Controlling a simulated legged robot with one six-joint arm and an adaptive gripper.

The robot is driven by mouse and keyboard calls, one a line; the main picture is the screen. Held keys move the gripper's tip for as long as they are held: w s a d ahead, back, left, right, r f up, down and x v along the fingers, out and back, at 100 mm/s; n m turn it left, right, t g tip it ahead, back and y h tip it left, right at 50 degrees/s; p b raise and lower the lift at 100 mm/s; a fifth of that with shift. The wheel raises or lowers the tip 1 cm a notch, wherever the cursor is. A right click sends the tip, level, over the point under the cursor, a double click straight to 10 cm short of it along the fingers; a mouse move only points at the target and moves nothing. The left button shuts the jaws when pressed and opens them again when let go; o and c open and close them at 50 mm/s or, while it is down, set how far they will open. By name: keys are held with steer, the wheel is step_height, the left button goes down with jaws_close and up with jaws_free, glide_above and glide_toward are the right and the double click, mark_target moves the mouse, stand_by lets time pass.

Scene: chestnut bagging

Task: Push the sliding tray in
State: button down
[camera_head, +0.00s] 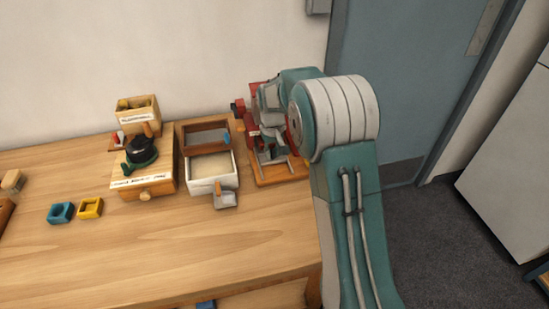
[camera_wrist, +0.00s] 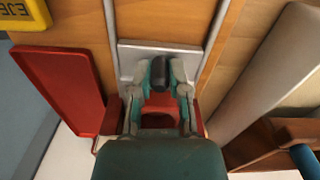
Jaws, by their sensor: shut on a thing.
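In the wrist view, my gripper (camera_wrist: 160,70) is shut on a dark upright knob (camera_wrist: 159,78), one finger on each side. Right by the knob is a pale grey metal plate (camera_wrist: 133,57) between two metal rails (camera_wrist: 110,30), which looks like part of the sliding tray. A red part (camera_wrist: 160,103) shows between the fingers. I cannot tell how far in the tray sits. In the head view, my gripper is at the red machine (camera_head: 253,128) on its wooden base (camera_head: 280,175); my arm hides much of this area.
In the wrist view, a red shallow tray (camera_wrist: 58,85) lies left of the rails and a yellow label (camera_wrist: 22,14) is at top left. In the head view, a white sand-filled box (camera_head: 198,187) and a wooden drawer box (camera_head: 155,185) stand left. The table front is mostly clear.

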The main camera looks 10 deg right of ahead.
steer(key=shift+f, duration=0.1)
steer(key=c, duration=0.6)
jaws_free()
step_height(320, 180, up, 12)
steer(key=shift+a, duration=0.1)
